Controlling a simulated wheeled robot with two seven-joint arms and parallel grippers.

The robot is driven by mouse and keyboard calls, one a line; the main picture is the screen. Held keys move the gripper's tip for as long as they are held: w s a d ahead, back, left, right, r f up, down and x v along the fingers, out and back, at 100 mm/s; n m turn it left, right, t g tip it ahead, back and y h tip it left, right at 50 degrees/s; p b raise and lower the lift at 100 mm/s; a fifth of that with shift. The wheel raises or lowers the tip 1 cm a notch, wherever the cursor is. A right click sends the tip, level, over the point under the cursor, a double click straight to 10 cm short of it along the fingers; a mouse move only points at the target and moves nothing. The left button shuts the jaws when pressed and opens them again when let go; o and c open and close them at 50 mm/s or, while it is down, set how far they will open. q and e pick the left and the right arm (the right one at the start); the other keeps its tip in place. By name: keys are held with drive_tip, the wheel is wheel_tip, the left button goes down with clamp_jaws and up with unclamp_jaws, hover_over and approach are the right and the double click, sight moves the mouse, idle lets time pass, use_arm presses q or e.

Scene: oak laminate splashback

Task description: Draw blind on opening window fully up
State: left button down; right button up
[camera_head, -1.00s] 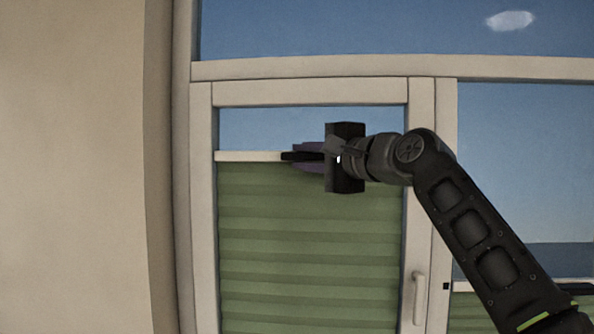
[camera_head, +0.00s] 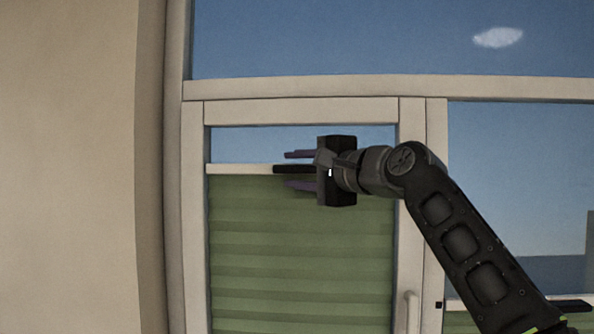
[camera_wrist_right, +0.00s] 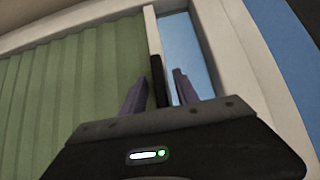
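The green pleated blind (camera_head: 300,260) covers most of the window sash, below a white top rail (camera_head: 238,168). A narrow strip of sky shows between this rail and the sash's top bar. A black handle (camera_head: 292,169) sits on the rail. My right gripper (camera_head: 300,170) is open, with one purple finger above the handle and one below it. In the right wrist view the fingers (camera_wrist_right: 160,90) stand apart on either side of the black handle (camera_wrist_right: 157,78), with visible gaps. The green blind (camera_wrist_right: 70,85) shows at left there. My left gripper is not in view.
The pale window frame (camera_head: 300,112) surrounds the sash. A window handle (camera_head: 411,312) is low on its right side. Another pane with a lower green blind (camera_head: 460,322) is at right. A beige wall (camera_head: 70,170) stands at left.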

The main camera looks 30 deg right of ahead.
sight(304, 171)
drive_tip(key=b+v, duration=0.3)
drive_tip(key=v, duration=0.4)
drive_tip(key=shift+f, duration=0.1)
drive_tip(key=shift+s+d, duration=0.1)
drive_tip(key=shift+s, duration=0.3)
drive_tip(key=shift+o, duration=0.2)
